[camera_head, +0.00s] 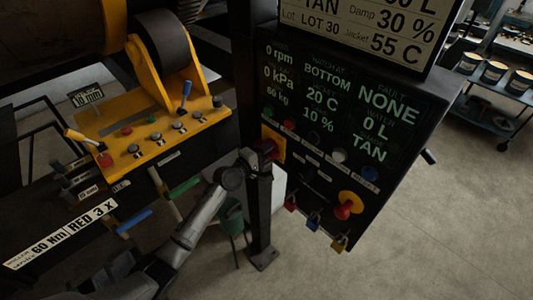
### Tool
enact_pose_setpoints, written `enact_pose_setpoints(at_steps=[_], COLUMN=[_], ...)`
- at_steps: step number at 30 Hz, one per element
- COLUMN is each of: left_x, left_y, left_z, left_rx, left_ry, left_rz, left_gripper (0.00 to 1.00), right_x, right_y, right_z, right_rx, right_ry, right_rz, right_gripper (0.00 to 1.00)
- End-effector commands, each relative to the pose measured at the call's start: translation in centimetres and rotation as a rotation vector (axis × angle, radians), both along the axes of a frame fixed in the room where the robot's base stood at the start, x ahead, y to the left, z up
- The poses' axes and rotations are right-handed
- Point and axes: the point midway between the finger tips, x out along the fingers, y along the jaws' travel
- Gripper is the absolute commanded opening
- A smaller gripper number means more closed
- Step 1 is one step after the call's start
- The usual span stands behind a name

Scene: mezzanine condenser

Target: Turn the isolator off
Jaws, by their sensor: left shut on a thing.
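The isolator (278,141) is a red rotary handle on a yellow plate, on the lower left edge of the dark control panel. My left arm comes up from the bottom left, and my left gripper (262,156) is at the red handle, shut on it. The gripper covers much of the handle, so its angle is hard to tell. My right gripper is not in view.
The dark panel (400,135) carries lit readouts and coloured buttons. A yellow lever console (160,140) stands left. A dark post (260,215) rises below the isolator.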

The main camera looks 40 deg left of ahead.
Motion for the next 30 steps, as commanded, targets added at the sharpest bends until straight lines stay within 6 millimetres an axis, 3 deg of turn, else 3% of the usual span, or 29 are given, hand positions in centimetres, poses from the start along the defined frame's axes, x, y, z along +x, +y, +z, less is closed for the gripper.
enact_pose_setpoints(at_steps=[18, 30], left_x=[0.0, 0.0], left_y=[0.1, 0.2], left_z=[-0.5, -0.6], left_rx=[0.566, 0.800], left_ry=[-0.070, -0.100], left_rz=[-0.001, 0.000], left_gripper=[0.02, 0.02], right_x=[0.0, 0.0], right_y=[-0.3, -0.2], right_z=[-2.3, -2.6], right_rx=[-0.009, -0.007], right_ry=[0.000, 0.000], right_rz=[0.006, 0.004], right_gripper=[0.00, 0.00])
